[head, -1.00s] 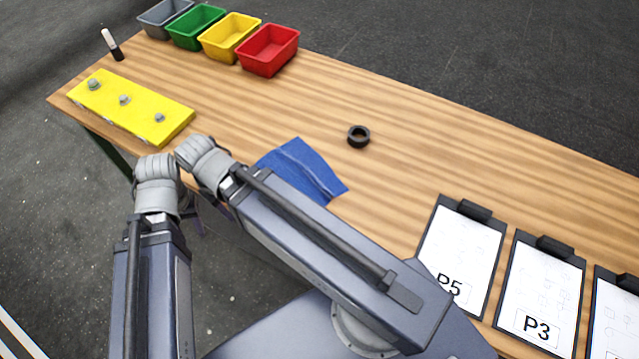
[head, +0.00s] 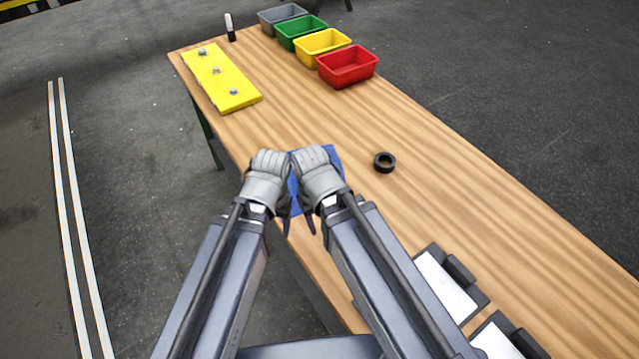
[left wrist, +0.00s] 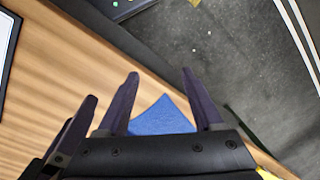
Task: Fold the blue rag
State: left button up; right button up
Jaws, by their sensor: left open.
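The blue rag (head: 334,155) lies by the near edge of the wooden table, largely hidden under my two hands in the head view. My left gripper (head: 286,228) is at the left side of the rag, over the table edge. In the left wrist view its two dark fingers (left wrist: 160,74) stand apart, and a blue corner of the rag (left wrist: 160,117) shows between them. Whether they touch the cloth cannot be told. My right gripper (head: 311,225) is close beside the left one, over the rag; its jaw opening is not clear.
A black ring (head: 384,162) lies right of the rag. A yellow board (head: 222,80) with knobs, a small upright bottle (head: 230,28) and grey, green, yellow and red bins (head: 347,68) stand at the far end. Clipboards (head: 450,283) lie at the near right.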

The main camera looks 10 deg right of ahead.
pick_arm(q)
jog(key=o, duration=0.4)
jog(key=r+p, duration=0.4)
jog(key=r, duration=0.1)
jog(key=shift+s+d+r+p, duration=0.25)
jog(key=shift+s+d+p, duration=0.05)
jog(key=shift+p, duration=0.1)
jog(key=shift+o, duration=0.3)
jog(key=shift+r, duration=0.25)
jog(key=shift+f, duration=0.2)
